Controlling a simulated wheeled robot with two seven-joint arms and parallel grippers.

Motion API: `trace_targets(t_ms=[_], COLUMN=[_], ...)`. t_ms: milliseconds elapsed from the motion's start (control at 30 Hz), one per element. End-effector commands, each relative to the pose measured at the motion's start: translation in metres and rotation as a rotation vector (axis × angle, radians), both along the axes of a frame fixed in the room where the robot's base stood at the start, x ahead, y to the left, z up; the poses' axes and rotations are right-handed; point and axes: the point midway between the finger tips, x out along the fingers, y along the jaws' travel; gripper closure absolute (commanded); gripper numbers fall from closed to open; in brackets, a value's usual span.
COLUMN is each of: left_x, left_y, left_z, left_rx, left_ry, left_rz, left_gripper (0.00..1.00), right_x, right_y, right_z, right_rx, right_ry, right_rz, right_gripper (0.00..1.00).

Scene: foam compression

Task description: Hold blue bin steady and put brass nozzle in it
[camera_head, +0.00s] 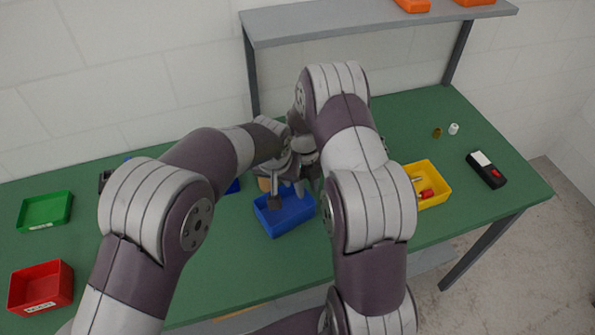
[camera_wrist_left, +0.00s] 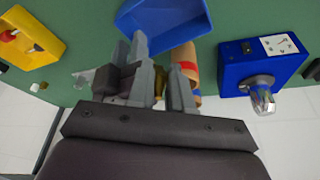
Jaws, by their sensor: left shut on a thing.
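The blue bin (camera_head: 290,222) stands on the green table in front of my grippers. It also shows at the top of the left wrist view (camera_wrist_left: 165,18). My left gripper (camera_wrist_left: 160,78) is shut, and a brass-coloured piece, seemingly the brass nozzle (camera_wrist_left: 158,86), shows partly between its fingers. It is near the bin's far edge. My right gripper (camera_head: 308,172) is crowded against the left one at the same edge. Its fingers are largely hidden, so I cannot tell whether it grips the bin.
A yellow bin (camera_head: 432,185) with small parts stands at right, near a black meter (camera_head: 486,170). Green (camera_head: 45,211) and red (camera_head: 42,287) bins stand at left. A tan roll (camera_wrist_left: 186,58) and a blue device (camera_wrist_left: 262,65) are close to the left gripper.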

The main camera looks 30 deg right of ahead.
Motion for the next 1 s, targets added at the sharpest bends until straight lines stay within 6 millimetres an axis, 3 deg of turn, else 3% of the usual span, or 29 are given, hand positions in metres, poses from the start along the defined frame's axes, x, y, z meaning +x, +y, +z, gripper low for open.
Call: trace_targets(t_ms=[200, 567, 667, 700, 1000], left_x=[0.0, 0.0, 0.0, 0.0, 0.0], left_y=[0.0, 0.0, 0.0, 0.0, 0.0], left_z=[0.0, 0.0, 0.0, 0.0, -0.007], left_rx=[0.0, 0.0, 0.0, 0.0, 0.0], left_ry=[0.0, 0.0, 0.0, 0.0, 0.001], left_rz=[0.0, 0.0, 0.0, 0.0, 0.001], left_gripper=[1.0, 1.0, 1.0, 1.0, 1.0], right_x=[-0.005, -0.005, -0.005, -0.005, -0.005], right_y=[0.0, 0.0, 0.0, 0.0, 0.0], right_z=[-0.037, -0.046, -0.046, -0.046, -0.046], right_rx=[0.001, 0.0, 0.0, 0.0, 0.0], right_ry=[0.003, -0.001, -0.001, -0.001, -0.001], right_rz=[0.0, -0.001, -0.001, -0.001, -0.001], right_gripper=[0.65, 0.65, 0.95, 1.0, 1.0])
